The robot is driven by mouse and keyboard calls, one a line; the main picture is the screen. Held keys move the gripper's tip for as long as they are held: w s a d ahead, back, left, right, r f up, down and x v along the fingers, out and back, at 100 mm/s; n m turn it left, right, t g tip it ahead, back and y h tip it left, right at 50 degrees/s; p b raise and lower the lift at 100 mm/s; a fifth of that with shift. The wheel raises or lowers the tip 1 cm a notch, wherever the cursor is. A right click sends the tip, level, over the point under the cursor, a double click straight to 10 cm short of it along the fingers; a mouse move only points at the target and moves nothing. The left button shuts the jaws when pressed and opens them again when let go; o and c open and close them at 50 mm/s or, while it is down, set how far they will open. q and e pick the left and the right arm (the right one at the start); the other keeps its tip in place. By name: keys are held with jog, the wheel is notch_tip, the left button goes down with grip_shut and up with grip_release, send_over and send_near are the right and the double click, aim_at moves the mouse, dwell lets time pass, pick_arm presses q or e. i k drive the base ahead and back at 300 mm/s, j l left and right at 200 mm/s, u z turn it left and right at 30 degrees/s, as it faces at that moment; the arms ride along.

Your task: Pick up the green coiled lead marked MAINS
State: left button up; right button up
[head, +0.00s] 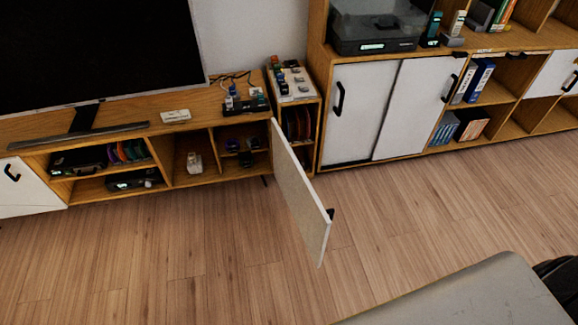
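I cannot pick out the green coiled lead or any MAINS marking for certain. Several coloured round things (126,152), one of them green, stand side by side on the upper left shelf of the low wooden TV cabinet (225,172); they are too small to tell what they are. Small dark items (244,158) sit in the cabinet's right compartment, and small blue and dark items (246,103) stand on its top at the right end. Neither of my grippers is in view.
A white cabinet door (300,190) stands open into the room. The TV (95,50) is on the cabinet. A tall shelf unit (313,125) with white sliding doors (415,105) stands right. A grey surface (480,295) fills the lower right. The wooden floor (180,255) is clear.

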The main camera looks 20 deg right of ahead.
aim_at(248, 164)
jog(key=l+u, duration=0.15)
jog(key=l, duration=0.45)
jog(key=l+u, duration=0.2)
jog(key=l, duration=0.45)
jog(key=l+u, duration=0.15)
jog(key=l, duration=0.45)
jog(key=k+l+u, duration=0.2)
jog(key=l, duration=0.4)
jog(key=l+u, duration=0.15)
jog(key=l, duration=0.45)
jog(key=j+u, duration=0.35)
jog(key=i+j+u, duration=0.1)
jog(key=j+u, duration=0.25)
jog(key=i+j+u, duration=0.1)
jog(key=j+u, duration=0.2)
jog(key=i+j+u, duration=0.15)
jog(key=i+j, duration=0.2)
jog(key=i, duration=0.15)
jog(key=i+j+u, duration=0.15)
jog(key=i+j, duration=0.2)
jog(key=i, duration=0.2)
jog(key=i+l+z, duration=0.1)
jog(key=i+z, duration=0.25)
jog(key=z, duration=0.15)
jog(key=i+z, duration=0.45)
jog(key=i+j+z, duration=0.15)
jog(key=z, duration=0.35)
jog(key=i+j, duration=0.05)
jog(key=i, duration=0.05)
